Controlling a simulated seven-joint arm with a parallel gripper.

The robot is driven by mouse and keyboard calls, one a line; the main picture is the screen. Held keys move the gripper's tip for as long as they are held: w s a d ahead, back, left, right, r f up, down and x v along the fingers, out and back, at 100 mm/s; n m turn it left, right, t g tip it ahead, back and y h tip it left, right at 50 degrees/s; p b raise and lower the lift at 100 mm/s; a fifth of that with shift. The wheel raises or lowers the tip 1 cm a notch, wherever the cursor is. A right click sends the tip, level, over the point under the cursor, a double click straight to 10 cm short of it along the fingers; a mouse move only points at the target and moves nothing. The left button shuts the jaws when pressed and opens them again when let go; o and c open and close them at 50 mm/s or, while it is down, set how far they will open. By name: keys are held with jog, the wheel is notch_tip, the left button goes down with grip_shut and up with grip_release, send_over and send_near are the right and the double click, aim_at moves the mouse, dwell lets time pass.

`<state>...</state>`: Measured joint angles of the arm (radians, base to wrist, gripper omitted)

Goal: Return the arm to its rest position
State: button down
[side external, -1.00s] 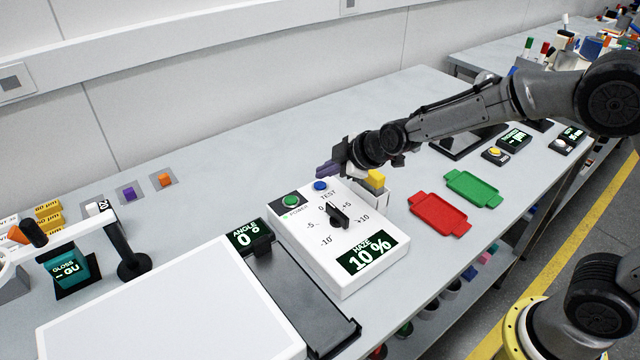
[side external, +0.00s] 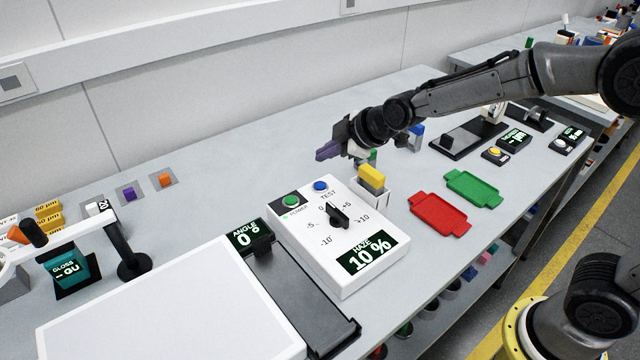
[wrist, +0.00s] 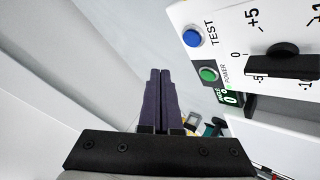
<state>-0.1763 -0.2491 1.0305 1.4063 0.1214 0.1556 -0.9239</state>
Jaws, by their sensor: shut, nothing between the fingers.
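My gripper (side external: 328,151) is in the air above the bench, behind the top end of the white haze meter (side external: 316,262). Its purple fingers are shut together with nothing between them, as the wrist view also shows (wrist: 158,100). The gripper is apart from the meter and its blue TEST button (side external: 320,186). In the wrist view, the TEST button (wrist: 192,37) and green power button (wrist: 208,74) lie to the right of the fingers. The meter's display reads 10 %.
A holder with a yellow block (side external: 372,176) stands beside the meter. A red tray (side external: 439,214) and a green tray (side external: 474,188) lie to the right. A white light panel (side external: 170,310) fills the front left. The wall runs behind the bench, with bare bench (side external: 240,150) along it.

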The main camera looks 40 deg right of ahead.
jog(key=s+d+r+m+t, duration=0.1)
jog(key=s+d+r, duration=0.2)
jog(key=s+r, duration=0.35)
jog(key=s+d+r+m+t, duration=0.1)
jog(key=s+d+r, duration=0.2)
jog(key=r, duration=0.7)
jog(key=s+d+m+g+h, duration=0.2)
jog(key=s+d+m, duration=0.15)
jog(key=s, duration=0.95)
jog(key=s+f+m+g, duration=0.3)
jog(key=s+f+m, duration=0.3)
jog(key=s, duration=0.6)
notch_tip(320, 180, down, 2)
jog(key=shift+f, duration=0.25)
